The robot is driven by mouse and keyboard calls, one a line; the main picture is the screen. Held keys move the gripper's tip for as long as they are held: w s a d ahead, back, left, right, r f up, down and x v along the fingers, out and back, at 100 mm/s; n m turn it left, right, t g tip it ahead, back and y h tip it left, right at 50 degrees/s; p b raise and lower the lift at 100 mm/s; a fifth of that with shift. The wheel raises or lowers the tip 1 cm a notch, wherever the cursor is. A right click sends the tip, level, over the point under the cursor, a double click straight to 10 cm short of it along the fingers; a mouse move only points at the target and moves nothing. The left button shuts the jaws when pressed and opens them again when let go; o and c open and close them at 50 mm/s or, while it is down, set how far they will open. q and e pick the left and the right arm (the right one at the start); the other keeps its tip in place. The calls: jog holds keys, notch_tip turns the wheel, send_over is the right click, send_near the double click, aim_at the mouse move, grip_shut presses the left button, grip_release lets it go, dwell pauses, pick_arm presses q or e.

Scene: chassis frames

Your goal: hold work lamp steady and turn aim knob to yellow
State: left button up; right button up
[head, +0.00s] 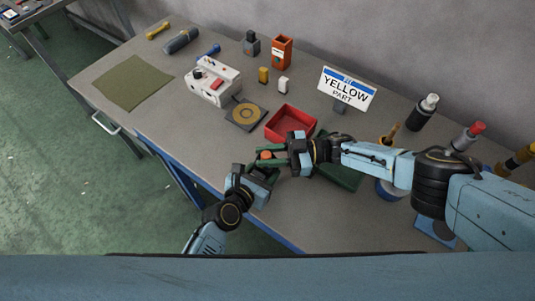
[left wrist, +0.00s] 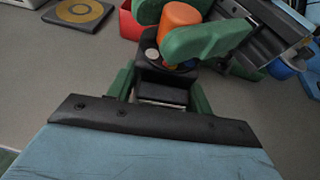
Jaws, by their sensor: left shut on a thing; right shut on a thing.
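The work lamp shows in the left wrist view as a black body (left wrist: 164,90) with an orange knob (left wrist: 180,22) on top. Small coloured marks, with yellow, blue and red visible, lie beside the knob's foot. My left gripper (head: 262,173) is shut on the black body from below, its green fingers (left wrist: 162,95) on either side. My right gripper (head: 272,157) is shut on the orange knob, coming from the right in the head view. Its green fingers partly hide the knob and marks, so I cannot tell which colour the knob points to.
A sign reading "YELLOW PART" (head: 347,88) stands on the workbench (head: 165,125). A red tray (head: 290,123) and a dark pad with a yellow ring (head: 246,115) lie behind the grippers. A white box (head: 213,82) is farther back. Bottles stand at the right.

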dwell(0.4)
jog(key=o, duration=1)
jog(key=w+d, duration=0.1)
jog(key=d, duration=1.1)
jog(key=shift+w, duration=0.15)
